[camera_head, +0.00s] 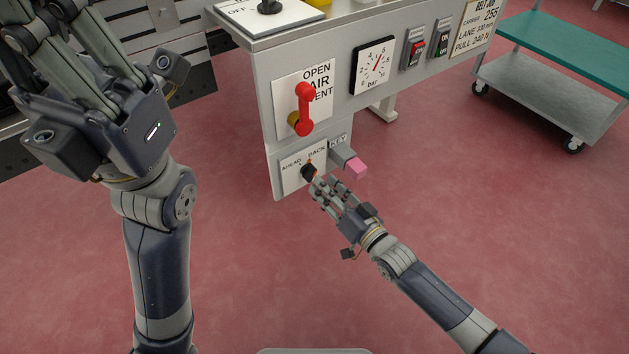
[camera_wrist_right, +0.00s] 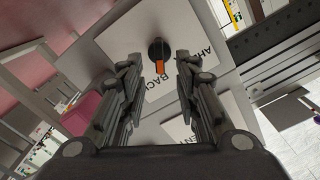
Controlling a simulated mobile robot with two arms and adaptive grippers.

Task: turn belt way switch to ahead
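The belt way switch (camera_head: 309,172) is a black knob with an orange pointer, on a white plate lettered AHEAD on the left and BACK on the right, low on the grey console's end. In the right wrist view the knob (camera_wrist_right: 157,47) lies ahead, between the fingertips, its orange pointer directed toward the BACK lettering. My right gripper (camera_head: 318,184) is close in front of the knob; its fingers (camera_wrist_right: 159,68) are apart, one each side. Contact cannot be told. My left gripper (camera_head: 62,32) is raised at the upper left, fingers apart, tips near the picture's top edge.
Above is a red air vent handle (camera_head: 304,108). A gauge (camera_head: 373,66) and two rocker switches sit further right. A trolley (camera_head: 560,75) stands at the right; red floor is clear.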

